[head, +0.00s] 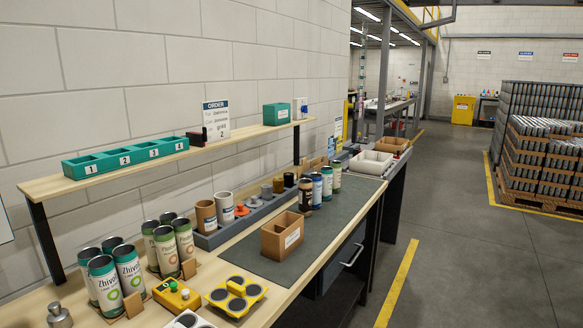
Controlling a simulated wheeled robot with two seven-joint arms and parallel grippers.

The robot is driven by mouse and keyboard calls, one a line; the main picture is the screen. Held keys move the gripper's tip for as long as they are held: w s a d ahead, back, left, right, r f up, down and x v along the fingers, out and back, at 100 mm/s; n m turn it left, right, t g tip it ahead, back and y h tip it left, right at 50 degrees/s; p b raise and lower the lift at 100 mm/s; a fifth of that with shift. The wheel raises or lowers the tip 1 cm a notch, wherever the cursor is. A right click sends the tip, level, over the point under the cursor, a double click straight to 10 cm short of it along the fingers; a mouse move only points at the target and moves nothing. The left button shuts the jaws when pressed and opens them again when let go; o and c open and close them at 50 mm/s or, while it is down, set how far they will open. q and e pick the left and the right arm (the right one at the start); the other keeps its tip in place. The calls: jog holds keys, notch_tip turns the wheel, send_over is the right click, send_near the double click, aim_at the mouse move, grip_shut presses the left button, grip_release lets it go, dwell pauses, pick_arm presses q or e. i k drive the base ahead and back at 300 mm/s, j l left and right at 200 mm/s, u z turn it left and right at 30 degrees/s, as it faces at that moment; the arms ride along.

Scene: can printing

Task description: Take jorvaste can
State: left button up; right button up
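No label that I can read names jorvaste. Teal-and-white cans (104,284) lettered "Zhiv..." stand in a group at the front left of the bench. Neither of my grippers is in view.
A cardboard box (282,238) stands on the grey mat (338,208). Yellow fixtures (236,297) sit at the front. A grey rack (238,229) with cups and knobs runs along the wall side. Numbered teal bins (125,156) are on the shelf.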

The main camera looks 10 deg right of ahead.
aim_at(305, 185)
jog(key=l+u, duration=0.25)
jog(key=u, duration=0.15)
jog(key=i+l+u, duration=0.1)
jog(key=l+u, duration=0.45)
jog(key=l, duration=0.45)
jog(key=l+u, duration=0.15)
jog(key=l, duration=0.4)
jog(key=k+l+u, duration=0.15)
jog(key=l, duration=0.45)
jog(key=k+l+u, duration=0.15)
jog(key=l, duration=0.4)
jog(key=k+l, duration=0.1)
jog(key=l, duration=0.4)
jog(key=k+l, duration=0.1)
jog(key=l, duration=0.4)
jog(key=k+l, duration=0.1)
jog(key=l, duration=0.4)
jog(key=k+l, duration=0.1)
jog(key=l, duration=0.4)
jog(key=k+l, duration=0.1)
jog(key=l, duration=0.4)
jog(key=k+l+u, duration=0.1)
jog(key=l, duration=0.4)
